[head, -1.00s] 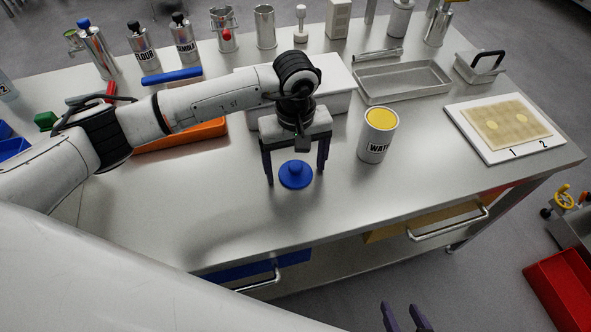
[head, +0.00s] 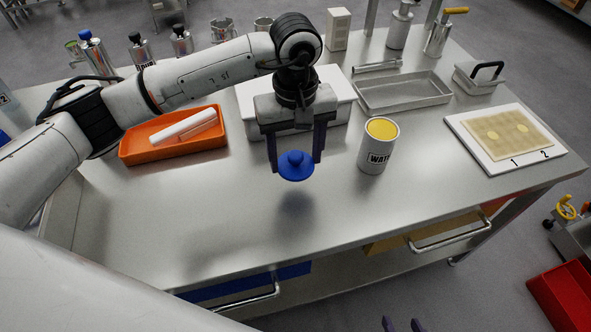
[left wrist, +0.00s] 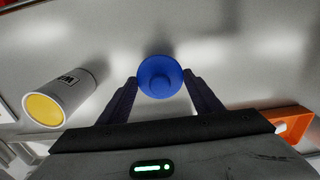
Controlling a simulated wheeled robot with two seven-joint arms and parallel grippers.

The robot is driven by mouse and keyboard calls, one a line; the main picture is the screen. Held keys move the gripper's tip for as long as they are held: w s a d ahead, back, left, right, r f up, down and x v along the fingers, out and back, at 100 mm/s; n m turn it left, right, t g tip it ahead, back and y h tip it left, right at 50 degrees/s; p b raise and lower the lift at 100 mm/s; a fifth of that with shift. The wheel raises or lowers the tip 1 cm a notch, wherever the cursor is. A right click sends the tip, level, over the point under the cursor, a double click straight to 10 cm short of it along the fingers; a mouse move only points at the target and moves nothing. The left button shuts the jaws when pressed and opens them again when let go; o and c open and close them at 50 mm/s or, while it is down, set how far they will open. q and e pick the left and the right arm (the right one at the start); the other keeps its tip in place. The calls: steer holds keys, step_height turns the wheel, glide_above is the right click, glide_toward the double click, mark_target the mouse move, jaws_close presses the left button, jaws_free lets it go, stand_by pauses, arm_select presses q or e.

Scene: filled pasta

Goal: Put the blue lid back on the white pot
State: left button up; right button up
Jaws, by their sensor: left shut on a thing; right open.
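The blue lid (head: 296,170) is a round disc with a knob on top. My left gripper (head: 297,160) is shut on it and holds it level above the table, with a shadow below. The lid also shows between the fingers in the left wrist view (left wrist: 160,77). The white pot (head: 378,147), a cylinder with a dark "WATE..." label, stands upright to the right of the lid, apart from it. A yellow surface fills its top. It also shows at the left of the left wrist view (left wrist: 68,93). Only the fingertips of my right gripper (head: 404,325) show, apart, at the bottom edge.
An orange tray (head: 172,150) with a white roll stands left. A white box (head: 345,105) is behind the gripper. A metal tray (head: 405,92) and a white board (head: 490,148) with a pasta sheet lie right. The table front is clear.

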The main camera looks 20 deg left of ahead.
arm_select(q)
steer(key=shift+r, duration=1.4)
arm_select(e)
steer(key=shift+f, duration=0.15)
